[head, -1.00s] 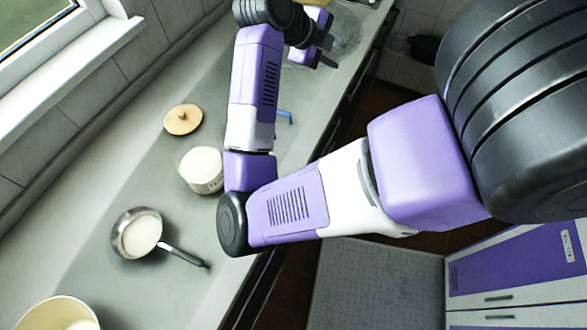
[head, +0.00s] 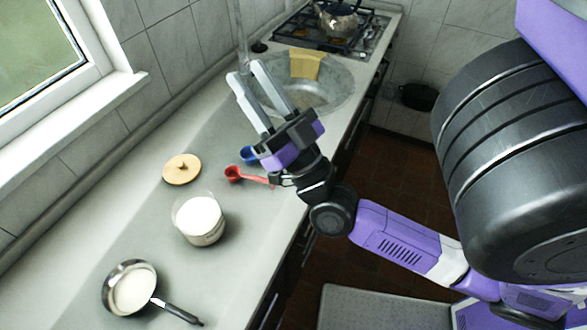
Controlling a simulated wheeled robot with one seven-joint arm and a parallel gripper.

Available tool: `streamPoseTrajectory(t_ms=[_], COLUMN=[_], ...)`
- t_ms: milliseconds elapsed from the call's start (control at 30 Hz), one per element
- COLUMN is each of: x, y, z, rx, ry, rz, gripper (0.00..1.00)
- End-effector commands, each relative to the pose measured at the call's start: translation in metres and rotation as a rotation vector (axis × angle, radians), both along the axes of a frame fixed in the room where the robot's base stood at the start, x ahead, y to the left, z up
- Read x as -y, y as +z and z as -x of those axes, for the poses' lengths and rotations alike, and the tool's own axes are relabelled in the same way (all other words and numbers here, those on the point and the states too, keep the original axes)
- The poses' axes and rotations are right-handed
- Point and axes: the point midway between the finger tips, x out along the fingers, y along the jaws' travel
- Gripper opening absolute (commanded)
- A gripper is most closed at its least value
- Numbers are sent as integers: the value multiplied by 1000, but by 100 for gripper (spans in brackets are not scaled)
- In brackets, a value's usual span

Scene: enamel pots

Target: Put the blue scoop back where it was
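The blue scoop (head: 249,154) lies on the counter, partly hidden behind my gripper; its bowl shows just left of the gripper's body and its handle is covered. My gripper (head: 247,74) is open, with two pale fingers apart and nothing between them. The fingers point up and left in the picture, over the near edge of the sink. A red scoop (head: 233,174) lies just below the blue one, its handle reaching right beneath my wrist.
A jar of white contents (head: 205,236), a wooden lid (head: 182,169) and a small saucepan (head: 116,305) stand on the counter. Beyond are the sink (head: 340,88) with a yellow cloth (head: 305,64) and a hob with a kettle (head: 338,20). Counter left of the jar is clear.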

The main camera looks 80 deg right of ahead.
Motion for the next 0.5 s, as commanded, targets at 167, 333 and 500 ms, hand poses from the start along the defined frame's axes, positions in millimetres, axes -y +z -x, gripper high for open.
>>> streamPoseTrajectory(t_ms=[167,333,500], x=[-73,-136,-181], y=[-81,-156,-204], z=[1,33,76], rx=[-356,-678,-917], ry=[199,345,425], rz=[-11,-81,-160], gripper=[34,34,34])
